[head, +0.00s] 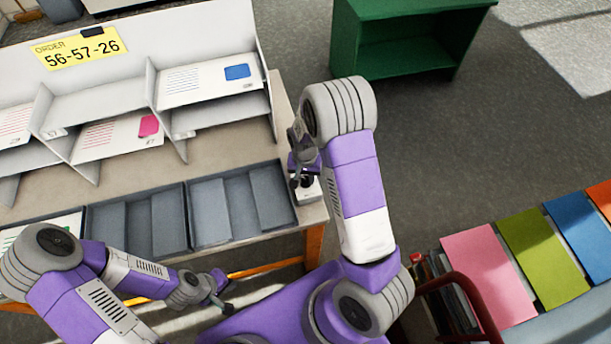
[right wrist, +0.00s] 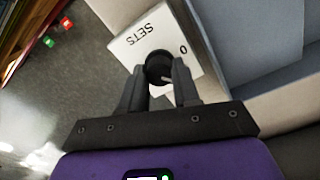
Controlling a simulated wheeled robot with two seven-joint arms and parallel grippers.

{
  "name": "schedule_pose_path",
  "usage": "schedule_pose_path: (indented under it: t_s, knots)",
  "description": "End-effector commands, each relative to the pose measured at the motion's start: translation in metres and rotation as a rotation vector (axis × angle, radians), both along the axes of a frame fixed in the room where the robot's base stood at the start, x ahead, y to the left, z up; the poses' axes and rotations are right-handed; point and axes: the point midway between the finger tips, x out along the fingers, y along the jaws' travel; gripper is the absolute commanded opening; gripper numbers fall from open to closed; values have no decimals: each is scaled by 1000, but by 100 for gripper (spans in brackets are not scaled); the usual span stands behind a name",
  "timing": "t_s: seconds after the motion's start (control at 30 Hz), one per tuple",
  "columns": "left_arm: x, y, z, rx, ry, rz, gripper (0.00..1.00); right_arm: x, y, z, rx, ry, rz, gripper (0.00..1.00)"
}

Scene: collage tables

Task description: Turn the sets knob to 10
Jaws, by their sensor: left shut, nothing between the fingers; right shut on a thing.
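The sets knob (right wrist: 159,66) is a round black knob with a pale pointer mark, on a white box labelled SETS (right wrist: 135,38) in the right wrist view. A "0" shows on the box beside the knob. My right gripper (right wrist: 160,82) is shut on the knob, one finger on each side. In the head view my right gripper (head: 303,180) is at the table's right edge, over the white box (head: 311,190), which it partly hides. The number 10 cannot be made out. My left gripper (head: 224,302) is shut and empty in front of the table.
Two grey trays (head: 188,218) lie left of the white box. A white sorter (head: 150,75) with sheets stands behind, under a yellow "56-57-26" order card (head: 80,48). A green shelf (head: 405,50) stands behind right. Coloured sheets (head: 485,275) lie at the right.

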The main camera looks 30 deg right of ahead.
Motion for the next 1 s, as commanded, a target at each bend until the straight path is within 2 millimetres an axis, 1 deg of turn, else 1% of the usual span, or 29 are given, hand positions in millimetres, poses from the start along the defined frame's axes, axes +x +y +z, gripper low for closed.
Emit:
schedule_pose_path:
  t_s: [0.6,0.8,1.0]
  knots:
    - [0,0,19,0,0,0,0,0,0,1,-1,0,-485,1]
    - [0,0,24,0,0,0,0,0,0,1,0,1,-602,1]
    - [0,0,27,0,0,0,0,0,0,1,0,1,-671,1]
